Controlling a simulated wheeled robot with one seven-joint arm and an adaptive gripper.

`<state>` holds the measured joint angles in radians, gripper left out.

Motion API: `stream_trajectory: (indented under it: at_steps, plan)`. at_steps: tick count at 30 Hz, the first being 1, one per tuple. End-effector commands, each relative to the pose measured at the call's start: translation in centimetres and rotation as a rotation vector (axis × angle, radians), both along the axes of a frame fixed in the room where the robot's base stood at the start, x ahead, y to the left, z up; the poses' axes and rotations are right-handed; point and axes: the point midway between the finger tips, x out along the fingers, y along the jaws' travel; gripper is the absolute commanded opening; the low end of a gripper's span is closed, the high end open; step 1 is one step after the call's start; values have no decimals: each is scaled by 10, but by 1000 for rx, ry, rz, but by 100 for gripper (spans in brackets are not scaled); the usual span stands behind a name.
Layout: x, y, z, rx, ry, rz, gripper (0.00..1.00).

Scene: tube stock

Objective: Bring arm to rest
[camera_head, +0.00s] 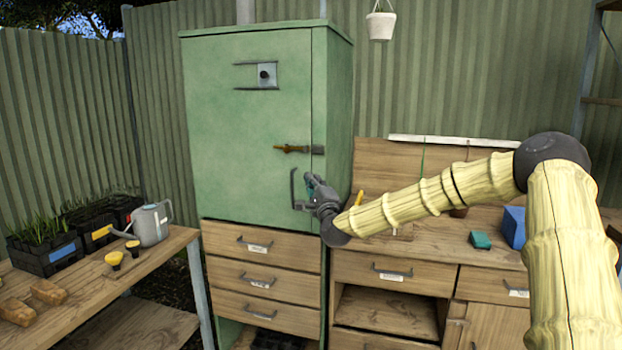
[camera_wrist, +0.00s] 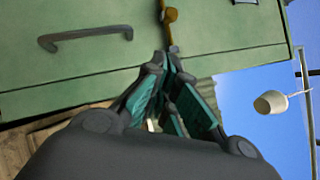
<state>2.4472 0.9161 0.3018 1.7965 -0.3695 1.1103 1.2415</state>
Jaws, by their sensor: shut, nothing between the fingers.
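My arm (camera_head: 440,193) reaches from the right toward the green cabinet (camera_head: 240,130). My gripper (camera_head: 311,184) is in front of the right edge of the cabinet door, just right of its dark bar handle (camera_head: 295,190). In the wrist view the fingers of my gripper (camera_wrist: 168,62) meet at the tips with nothing between them. The door handle (camera_wrist: 85,40) lies off to their left there, apart from them. The brass latch (camera_wrist: 170,22) shows just beyond the fingertips. The cabinet door looks closed.
A bench with drawers (camera_head: 400,268) stands right of the cabinet, with a blue block (camera_head: 513,226) and a teal item (camera_head: 480,240) on it. A table (camera_head: 85,285) at left holds a watering can (camera_head: 150,224) and plant trays. A white pot (camera_head: 381,25) hangs above.

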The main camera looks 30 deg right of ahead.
Motion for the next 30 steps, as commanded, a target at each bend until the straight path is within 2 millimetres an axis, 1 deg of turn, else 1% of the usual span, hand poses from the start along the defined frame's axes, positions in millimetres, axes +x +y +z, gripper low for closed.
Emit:
stream_trajectory:
  at_steps: [4,18,21,23,26,27,29,30]
  plan:
    - [-4,2,-1,1,-1,1,0]
    - [-4,1,-1,0,0,0,0]
    - [-3,6,-6,-7,12,5,0]
    - [-2,14,-16,-23,37,11,0]
    - [1,39,-44,-75,109,35,0]
    - [1,52,-60,-102,148,49,0]
    - [-1,73,-87,-150,211,70,0]
    - [-3,87,-107,-183,257,86,0]
